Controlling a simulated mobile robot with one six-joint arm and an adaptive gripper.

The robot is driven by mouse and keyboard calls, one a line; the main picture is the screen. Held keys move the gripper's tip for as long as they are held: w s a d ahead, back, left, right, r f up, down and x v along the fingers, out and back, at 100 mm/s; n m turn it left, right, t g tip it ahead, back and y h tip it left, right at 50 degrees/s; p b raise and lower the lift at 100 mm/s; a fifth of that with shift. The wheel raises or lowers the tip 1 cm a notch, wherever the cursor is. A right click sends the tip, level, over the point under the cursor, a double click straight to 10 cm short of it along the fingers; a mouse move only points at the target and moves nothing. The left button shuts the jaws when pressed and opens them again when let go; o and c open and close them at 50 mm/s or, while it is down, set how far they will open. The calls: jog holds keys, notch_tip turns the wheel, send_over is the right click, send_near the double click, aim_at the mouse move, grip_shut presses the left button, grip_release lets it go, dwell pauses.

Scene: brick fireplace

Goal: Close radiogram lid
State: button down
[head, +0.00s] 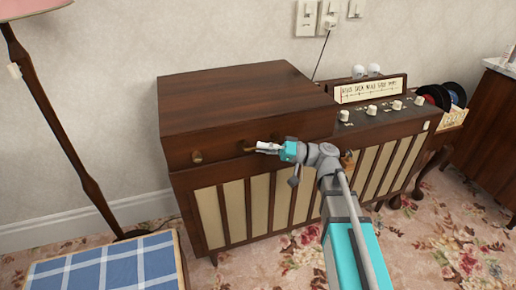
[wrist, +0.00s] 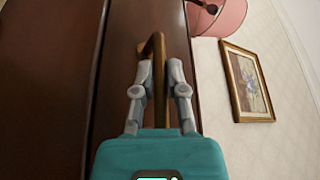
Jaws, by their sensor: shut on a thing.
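The radiogram (head: 290,200) is a long dark wooden cabinet with cream slatted panels, against the wall. Its lid (head: 235,95), on the left half, looks down and level; whether a thin gap remains under it I cannot tell. A brass handle (head: 249,150) is on the front face below the lid's top. My gripper (head: 262,148) is at this handle, reaching from the right. In the wrist view the handle (wrist: 158,45) runs between the two fingers of my gripper (wrist: 157,78), which are shut on it. The fingers hide part of the handle.
A brass knob (head: 197,157) sits left of the handle. The radio dial (head: 368,90) and knobs are on the right half. Records (head: 437,95) stand at the right end. A lamp post (head: 60,130) and a blue checked stool (head: 105,268) are at left. Patterned carpet lies in front.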

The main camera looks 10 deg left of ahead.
jog(key=shift+s+f, duration=0.15)
jog(key=shift+f, duration=0.1)
jog(key=c, duration=0.7)
grip_release()
jog(key=shift+a+f, duration=0.1)
jog(key=shift+w, duration=0.2)
